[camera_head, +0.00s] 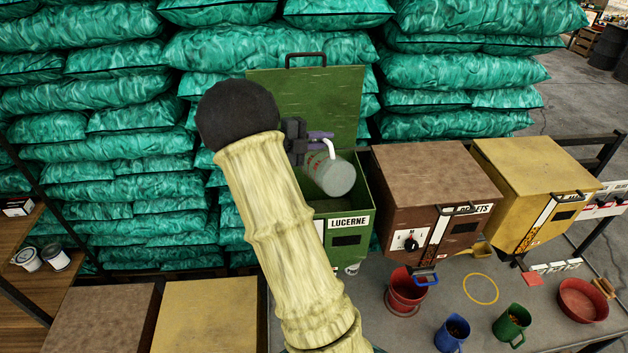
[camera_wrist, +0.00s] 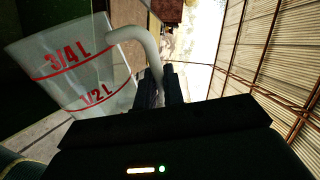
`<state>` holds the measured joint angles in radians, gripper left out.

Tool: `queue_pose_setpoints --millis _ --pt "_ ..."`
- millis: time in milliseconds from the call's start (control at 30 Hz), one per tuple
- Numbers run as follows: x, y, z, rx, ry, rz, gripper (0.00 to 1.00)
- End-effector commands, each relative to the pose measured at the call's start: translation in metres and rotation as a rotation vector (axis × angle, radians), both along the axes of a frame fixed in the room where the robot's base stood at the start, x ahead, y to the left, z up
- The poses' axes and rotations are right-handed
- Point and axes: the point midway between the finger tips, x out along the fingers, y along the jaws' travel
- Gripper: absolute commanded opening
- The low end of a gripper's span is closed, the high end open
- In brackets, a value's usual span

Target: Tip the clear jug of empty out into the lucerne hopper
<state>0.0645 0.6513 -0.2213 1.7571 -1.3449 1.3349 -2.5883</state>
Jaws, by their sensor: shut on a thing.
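The clear jug (camera_head: 331,176) is tilted over the open green lucerne hopper (camera_head: 350,222), whose lid (camera_head: 325,100) stands raised behind. My gripper (camera_head: 318,142) is shut on the jug's white handle at the hopper's upper left. In the wrist view the jug (camera_wrist: 75,65) has red 3/4 L and 1/2 L marks, and my gripper (camera_wrist: 160,88) closes around its handle. The jug looks empty in the wrist view. The hopper's inside is mostly hidden by the jug and my arm.
A brown pellets hopper (camera_head: 430,175) and a yellow hopper (camera_head: 535,165) stand to the right, both closed. A red bucket (camera_head: 405,290), a blue jug (camera_head: 452,334), a green jug (camera_head: 512,325) and a red bowl (camera_head: 582,300) are in front. Teal sacks (camera_head: 110,140) are stacked behind.

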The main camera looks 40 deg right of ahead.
Motion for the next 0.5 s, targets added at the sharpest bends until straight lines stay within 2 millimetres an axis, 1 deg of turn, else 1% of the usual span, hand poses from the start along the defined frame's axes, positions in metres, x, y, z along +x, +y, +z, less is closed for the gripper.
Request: queue_pose_setpoints --millis 500 --pt "-0.0031 -0.0029 -0.0010 -0.003 -0.014 -0.005 0.00"
